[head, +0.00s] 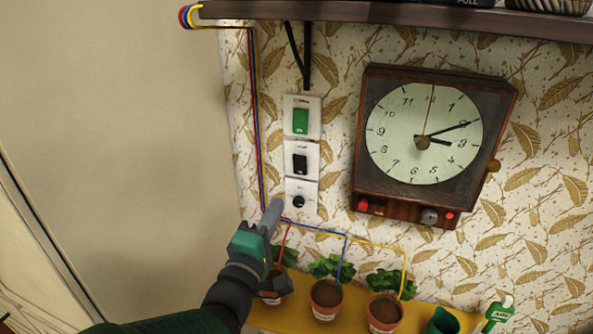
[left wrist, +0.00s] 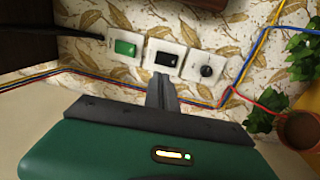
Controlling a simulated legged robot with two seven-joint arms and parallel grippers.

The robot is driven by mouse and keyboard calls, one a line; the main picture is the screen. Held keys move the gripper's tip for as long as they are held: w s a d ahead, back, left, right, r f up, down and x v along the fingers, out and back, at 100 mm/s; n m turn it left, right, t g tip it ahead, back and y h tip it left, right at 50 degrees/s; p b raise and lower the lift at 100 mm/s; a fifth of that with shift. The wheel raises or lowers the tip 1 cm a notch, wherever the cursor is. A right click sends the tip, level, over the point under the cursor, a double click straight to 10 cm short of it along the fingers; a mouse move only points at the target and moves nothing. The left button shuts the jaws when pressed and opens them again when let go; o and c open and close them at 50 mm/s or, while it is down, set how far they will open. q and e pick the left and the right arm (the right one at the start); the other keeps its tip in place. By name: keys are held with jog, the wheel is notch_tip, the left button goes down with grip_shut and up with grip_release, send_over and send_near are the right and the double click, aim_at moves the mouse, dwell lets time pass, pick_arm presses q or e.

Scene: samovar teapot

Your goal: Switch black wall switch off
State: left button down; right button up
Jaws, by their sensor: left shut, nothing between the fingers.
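The black wall switch (head: 300,163) sits in a white plate on the wall, between a green switch (head: 300,121) above and a plate with a round black knob (head: 299,201) below. My left gripper (head: 274,207) is shut and empty, its tips beside the lower left of the knob plate in the head view. In the left wrist view the shut fingers (left wrist: 162,80) point toward the black switch (left wrist: 166,58), with their tips just below its plate in the picture. I cannot tell whether they touch anything. My right gripper is not in view.
A wooden clock box (head: 431,140) hangs to the right of the switches. Coloured wires (head: 258,120) run down the wall left of the plates and on to potted plants (head: 326,296) below. A dark shelf (head: 400,13) crosses above. The wall at left is bare.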

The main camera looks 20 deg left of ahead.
pick_arm(q)
jog(key=shift+w+f, duration=0.1)
jog(key=shift+w, duration=0.05)
jog(key=p, duration=0.6)
send_near(301, 161)
jog(key=w, duration=0.4)
jog(key=w+r, duration=0.1)
jog(key=w, duration=0.1)
jog(key=shift+w, duration=0.45)
